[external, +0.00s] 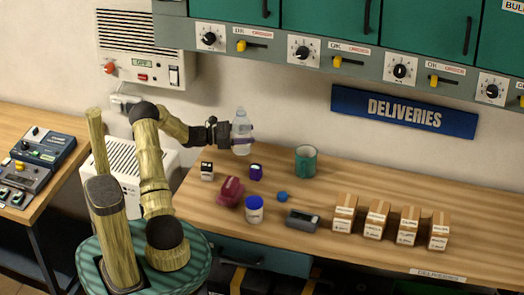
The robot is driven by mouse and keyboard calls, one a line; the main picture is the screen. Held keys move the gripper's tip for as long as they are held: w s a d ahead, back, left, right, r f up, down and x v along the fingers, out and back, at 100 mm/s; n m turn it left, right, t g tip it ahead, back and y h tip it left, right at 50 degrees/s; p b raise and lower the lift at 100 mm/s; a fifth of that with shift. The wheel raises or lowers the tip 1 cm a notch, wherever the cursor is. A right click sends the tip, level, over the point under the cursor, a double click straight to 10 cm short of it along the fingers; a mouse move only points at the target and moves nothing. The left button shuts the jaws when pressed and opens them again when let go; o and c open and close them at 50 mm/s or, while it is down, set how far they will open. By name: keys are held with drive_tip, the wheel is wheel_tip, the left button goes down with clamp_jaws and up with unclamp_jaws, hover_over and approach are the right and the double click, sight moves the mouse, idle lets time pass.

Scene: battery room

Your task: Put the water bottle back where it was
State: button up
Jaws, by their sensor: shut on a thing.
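The water bottle (241,135) is clear, with a pale cap, and stands upright in my gripper (240,141). My gripper is shut around the bottle's middle, above the back left part of the wooden bench (330,178). The bottle's base appears to be above the bench top, but I cannot tell the exact gap. The bottle's earlier place cannot be told from this view.
Below the gripper are a small white-and-black box (207,171), a purple item (256,172), a maroon object (231,191) and a blue-lidded jar (254,210). A green mug (305,161), blue ball (282,197), grey device (302,220) and several cartons (376,219) stand rightward.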

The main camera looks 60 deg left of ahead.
drive_tip(key=shift+f, duration=1.85)
drive_tip(key=shift+f, duration=0.1)
drive_tip(key=o, duration=1.2)
drive_tip(key=b+v, duration=0.1)
drive_tip(key=v, duration=1.1)
